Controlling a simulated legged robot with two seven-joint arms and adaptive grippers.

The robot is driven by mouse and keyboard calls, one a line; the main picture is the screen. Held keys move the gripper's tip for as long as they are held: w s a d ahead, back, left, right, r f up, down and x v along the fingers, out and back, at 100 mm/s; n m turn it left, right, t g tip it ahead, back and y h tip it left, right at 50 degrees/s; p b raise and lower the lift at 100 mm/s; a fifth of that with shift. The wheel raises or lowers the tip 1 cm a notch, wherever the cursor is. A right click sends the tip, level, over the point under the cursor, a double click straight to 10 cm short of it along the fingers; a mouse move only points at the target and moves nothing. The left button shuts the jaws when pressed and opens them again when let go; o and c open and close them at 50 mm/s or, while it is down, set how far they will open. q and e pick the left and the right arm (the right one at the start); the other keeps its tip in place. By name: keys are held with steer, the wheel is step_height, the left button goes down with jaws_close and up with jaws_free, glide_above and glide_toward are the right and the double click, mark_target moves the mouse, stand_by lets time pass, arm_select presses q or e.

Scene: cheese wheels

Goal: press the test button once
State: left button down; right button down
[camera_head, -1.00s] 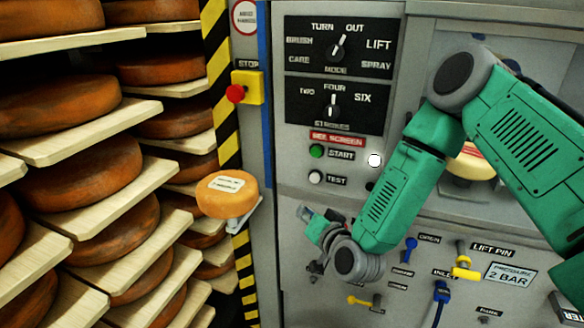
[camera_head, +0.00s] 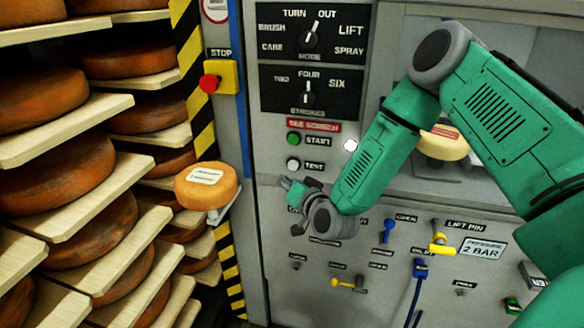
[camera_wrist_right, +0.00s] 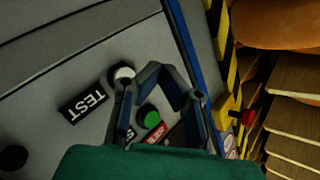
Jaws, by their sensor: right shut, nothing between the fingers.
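The white round test button (camera_head: 292,165) is on the grey machine panel, just left of its black TEST label (camera_head: 314,166). It also shows in the right wrist view (camera_wrist_right: 122,73), beside the left finger and partly covered by it. My right gripper (camera_head: 287,186) is shut and empty, a little below the test button in the head view. I cannot tell whether a finger touches the panel. My left gripper is not in view.
The green start button (camera_head: 293,139) is just above the test button. A red stop button (camera_head: 209,83) on a yellow box is up left. A cheese wheel (camera_head: 206,186) sits on a small support left of the gripper. Valves, including a yellow lever (camera_head: 440,245), are below right.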

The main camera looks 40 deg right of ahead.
mark_target(293, 165)
steer(key=w+d, duration=0.2)
steer(key=d, duration=0.1)
steer(key=shift+w+d+f, duration=0.1)
steer(key=shift+w+d, duration=0.1)
steer(key=shift+d, duration=0.05)
steer(key=shift+a, duration=0.3)
steer(key=shift+d, duration=0.25)
stand_by(0.4)
steer(key=shift+w+b, duration=0.1)
steer(key=shift+b, duration=0.2)
steer(key=shift+w+d, duration=0.1)
steer(key=shift+d, duration=0.1)
